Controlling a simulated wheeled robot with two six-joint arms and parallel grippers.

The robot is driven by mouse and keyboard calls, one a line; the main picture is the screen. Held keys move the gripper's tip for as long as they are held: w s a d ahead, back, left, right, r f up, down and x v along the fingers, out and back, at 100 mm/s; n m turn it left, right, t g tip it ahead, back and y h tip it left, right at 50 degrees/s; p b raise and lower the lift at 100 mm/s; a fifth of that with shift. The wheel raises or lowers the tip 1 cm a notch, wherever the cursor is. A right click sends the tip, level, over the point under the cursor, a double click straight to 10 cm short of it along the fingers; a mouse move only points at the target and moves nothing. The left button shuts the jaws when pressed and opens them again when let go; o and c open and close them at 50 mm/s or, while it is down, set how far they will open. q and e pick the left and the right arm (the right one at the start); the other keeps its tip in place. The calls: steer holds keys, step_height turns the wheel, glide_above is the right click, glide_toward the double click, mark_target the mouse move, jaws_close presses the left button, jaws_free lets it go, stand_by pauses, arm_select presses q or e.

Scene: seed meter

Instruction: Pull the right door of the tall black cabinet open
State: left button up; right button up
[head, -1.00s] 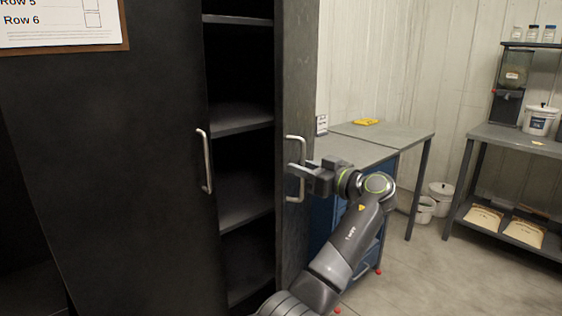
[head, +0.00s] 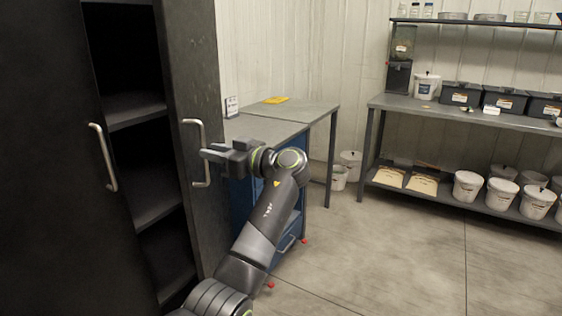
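The tall black cabinet's right door (head: 190,80) stands ajar, seen at a steep angle, with dark shelves (head: 137,110) showing in the gap to its left. Its silver C-shaped handle (head: 204,132) stands out from the door face. My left gripper (head: 208,154) is at the middle of this handle, its fingertips overlapping the upright bar. I cannot tell whether the fingers are closed on the bar. The left door (head: 45,150), with its own silver handle (head: 104,158), is at the left. My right gripper is not in view.
A grey-topped table (head: 265,128) with blue drawers (head: 285,225) stands close behind my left arm. A shelf rack (head: 450,113) with buckets and black bins is at the right. The concrete floor (head: 390,255) in front of the rack is clear.

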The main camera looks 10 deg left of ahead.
arm_select(q)
steer(key=w+d+b+v, duration=0.1)
steer(key=w+b+v, duration=0.2)
steer(key=v, duration=1.4)
stand_by(1.0)
steer(key=shift+w, duration=0.15)
steer(key=shift+c, duration=0.5)
